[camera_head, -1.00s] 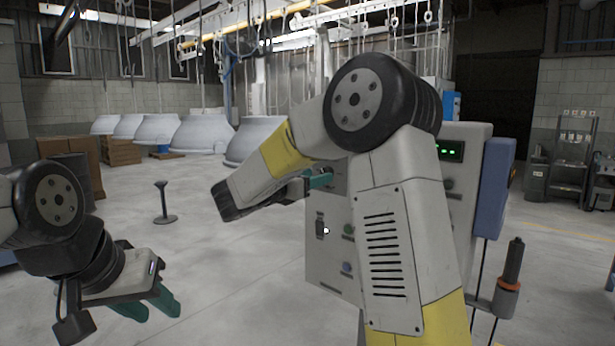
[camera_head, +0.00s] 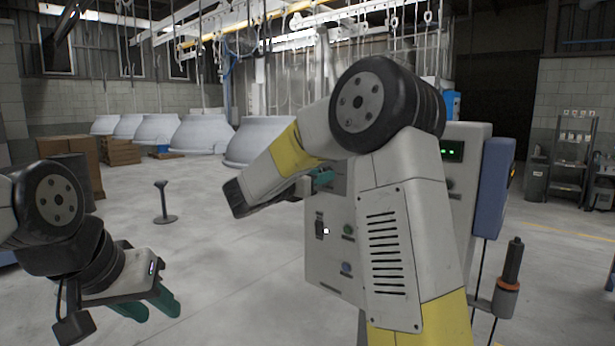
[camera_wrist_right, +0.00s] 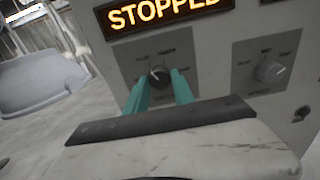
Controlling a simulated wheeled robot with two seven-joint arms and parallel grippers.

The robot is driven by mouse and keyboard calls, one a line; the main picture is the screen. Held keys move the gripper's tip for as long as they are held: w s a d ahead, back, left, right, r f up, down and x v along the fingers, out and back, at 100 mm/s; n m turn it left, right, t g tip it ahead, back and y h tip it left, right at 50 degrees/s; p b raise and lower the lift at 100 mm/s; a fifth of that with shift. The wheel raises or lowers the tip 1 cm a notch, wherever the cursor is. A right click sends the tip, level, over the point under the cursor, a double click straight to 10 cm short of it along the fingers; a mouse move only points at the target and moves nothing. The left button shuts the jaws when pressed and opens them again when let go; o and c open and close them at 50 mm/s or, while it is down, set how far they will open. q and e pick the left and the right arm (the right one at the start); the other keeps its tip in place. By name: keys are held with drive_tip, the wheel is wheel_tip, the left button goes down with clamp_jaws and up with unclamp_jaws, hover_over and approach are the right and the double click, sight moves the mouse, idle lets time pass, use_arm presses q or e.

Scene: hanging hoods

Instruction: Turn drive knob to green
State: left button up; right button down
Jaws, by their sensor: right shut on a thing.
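The control box (camera_head: 335,262) stands in front of me, largely behind my right arm. In the right wrist view its sign (camera_wrist_right: 165,14) reads "STOPPED" in orange. Below the sign, a dark round knob with a light pointer line (camera_wrist_right: 158,74) sits on a grey plate whose small lettering I cannot read. My right gripper (camera_wrist_right: 165,88) is shut on this knob, one green finger on each side. In the head view the right gripper (camera_head: 322,178) reaches the box's face, and the knob is hidden there. My left gripper (camera_head: 148,303) is open and empty, low at the left.
A second knob (camera_wrist_right: 268,70) is on a plate to the right. A blue panel (camera_head: 492,187) is on the box's right side. A black stand (camera_head: 163,205) is on otherwise clear floor.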

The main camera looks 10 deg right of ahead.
drive_tip(key=shift+m, duration=0.3)
drive_tip(key=m, duration=1.1)
drive_tip(key=shift+a, duration=0.1)
idle(0.3)
drive_tip(key=c, duration=1.1)
unclamp_jaws()
drive_tip(key=shift+v, duration=3.85)
